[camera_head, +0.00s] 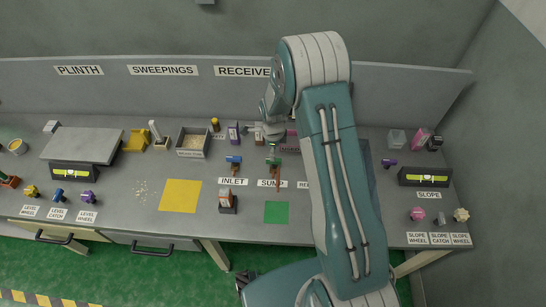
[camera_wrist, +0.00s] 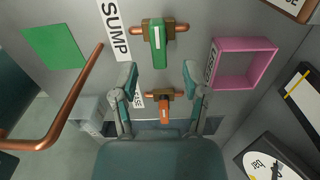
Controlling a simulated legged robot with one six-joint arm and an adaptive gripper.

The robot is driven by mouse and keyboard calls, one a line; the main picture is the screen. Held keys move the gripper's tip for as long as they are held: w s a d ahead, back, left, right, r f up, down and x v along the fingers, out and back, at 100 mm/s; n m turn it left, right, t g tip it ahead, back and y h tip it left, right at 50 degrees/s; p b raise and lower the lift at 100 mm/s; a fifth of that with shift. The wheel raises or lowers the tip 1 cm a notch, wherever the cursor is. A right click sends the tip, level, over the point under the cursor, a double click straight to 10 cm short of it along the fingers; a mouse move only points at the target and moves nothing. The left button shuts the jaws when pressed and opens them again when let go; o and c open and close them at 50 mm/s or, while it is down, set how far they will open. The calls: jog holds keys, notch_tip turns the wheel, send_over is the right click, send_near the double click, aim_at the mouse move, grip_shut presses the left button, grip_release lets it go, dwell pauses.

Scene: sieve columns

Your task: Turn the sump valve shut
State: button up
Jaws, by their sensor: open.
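The sump valve has a green lever (camera_wrist: 158,45) on a brass body, on a short copper pipe next to the SUMP label (camera_wrist: 113,30). In the wrist view the lever lies across the pipe, pointing toward my gripper. The valve also shows in the head view (camera_head: 273,160), small, behind the SUMP label. My gripper (camera_wrist: 158,74) is open and empty, its fingertips on either side of the lever's near end in the picture. I cannot tell its height above the lever. In the head view my arm hides part of the bench to the right.
An orange-handled valve (camera_wrist: 165,112) sits between my fingers, nearer my palm in the picture. A pink open frame (camera_wrist: 245,62) is to the right. A bent copper pipe (camera_wrist: 70,110) runs at left. A blue-handled valve (camera_head: 233,160) stands by INLET. The green square (camera_head: 276,212) is clear.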

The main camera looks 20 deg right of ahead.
notch_tip(320, 180, up, 7)
dwell(0.3)
jog(key=shift+a+r, duration=0.1)
jog(key=shift+r, duration=0.1)
jog(key=s+r+n+t, duration=0.1)
jog(key=s+r+n, duration=0.4)
jog(key=r, duration=0.5)
jog(key=s+r+n+t, duration=0.2)
jog(key=s+r+n, duration=0.2)
jog(key=r, duration=0.5)
jog(key=s+r+n+t, duration=0.1)
jog(key=s+r+n, duration=0.3)
jog(key=s, duration=0.5)
jog(key=s+r+n+t, duration=0.1)
jog(key=s+r+n, duration=0.4)
jog(key=s+n, duration=0.3)
jog(key=shift+s+n+t, duration=0.3)
jog(key=shift+s+n, duration=0.1)
jog(key=shift+s, duration=0.35)
